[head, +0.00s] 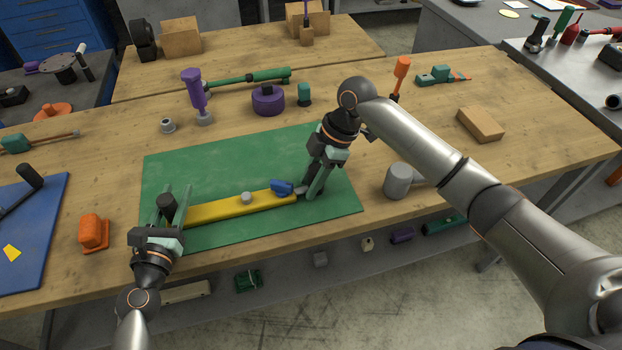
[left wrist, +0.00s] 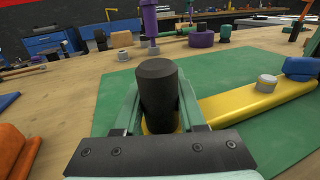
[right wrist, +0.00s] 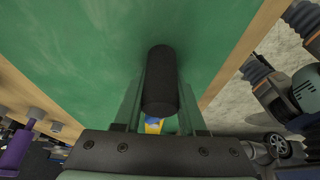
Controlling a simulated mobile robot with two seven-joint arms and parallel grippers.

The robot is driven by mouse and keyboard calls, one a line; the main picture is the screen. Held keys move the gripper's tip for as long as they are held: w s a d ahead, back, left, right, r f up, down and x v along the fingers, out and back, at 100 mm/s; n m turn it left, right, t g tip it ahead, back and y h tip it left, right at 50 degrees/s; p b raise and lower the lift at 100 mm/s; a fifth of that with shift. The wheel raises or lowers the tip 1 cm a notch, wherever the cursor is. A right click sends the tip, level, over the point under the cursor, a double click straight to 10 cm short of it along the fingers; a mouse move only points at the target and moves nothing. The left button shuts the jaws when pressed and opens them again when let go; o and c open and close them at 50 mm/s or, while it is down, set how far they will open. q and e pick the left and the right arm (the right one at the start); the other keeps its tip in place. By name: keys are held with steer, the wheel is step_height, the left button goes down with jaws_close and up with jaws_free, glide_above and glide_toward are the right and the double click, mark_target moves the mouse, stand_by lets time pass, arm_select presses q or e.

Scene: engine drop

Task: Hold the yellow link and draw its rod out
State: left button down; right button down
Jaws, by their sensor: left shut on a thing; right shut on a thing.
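The yellow link (head: 225,208) lies along the green mat (head: 240,160), with a grey knob (head: 246,197) on top and a blue part (head: 282,187) near its right end. My right gripper (head: 312,191) is shut at the link's right end, where a short grey piece of the rod (head: 301,190) shows. Its fingers hide most of the rod. In the right wrist view a dark cylinder covers most of the grip, with a little yellow below it.
An orange block (head: 93,232) stands left of the mat, beside a blue board (head: 35,225). A grey cylinder (head: 398,180) stands right of the mat. Bare table lies right of the grey cylinder.

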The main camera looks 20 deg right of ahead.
mark_target(325, 187)
stand_by(0.8)
steer(key=shift+d, duration=1.55)
steer(key=shift+c, duration=2.4)
jaws_free()
steer(key=shift+r, duration=0.1)
steer(key=v, duration=1.2)
